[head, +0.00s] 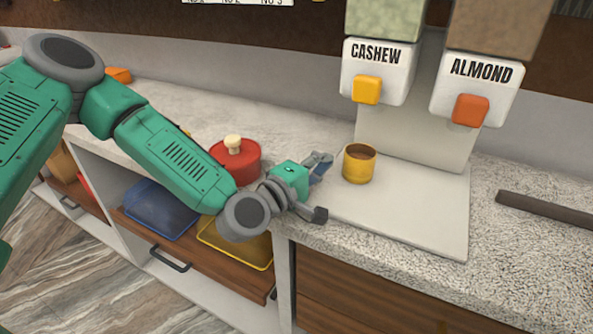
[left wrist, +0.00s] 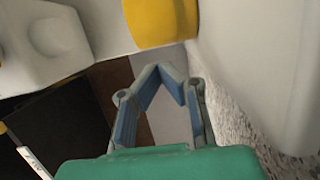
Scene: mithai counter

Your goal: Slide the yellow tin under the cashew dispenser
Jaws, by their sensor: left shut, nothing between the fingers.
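The yellow tin (head: 359,163) stands upright on the pale board below the dispensers, with a brown inside showing. It shows in part at the top of the left wrist view (left wrist: 160,22). The cashew dispenser (head: 377,72), a white box with a yellow button (head: 367,90), hangs above and slightly right of the tin. My left gripper (head: 322,165) is just left of the tin, its fingers pointing toward it. In the left wrist view its blue-padded fingertips (left wrist: 172,72) meet with nothing between them, a little apart from the tin. My right gripper is not in view.
The almond dispenser (head: 476,88) with an orange button is on the right. A red lidded pot (head: 236,162) stands behind my left arm. A dark bar (head: 548,208) lies on the counter at right. The pale board (head: 425,215) is clear in front and right of the tin.

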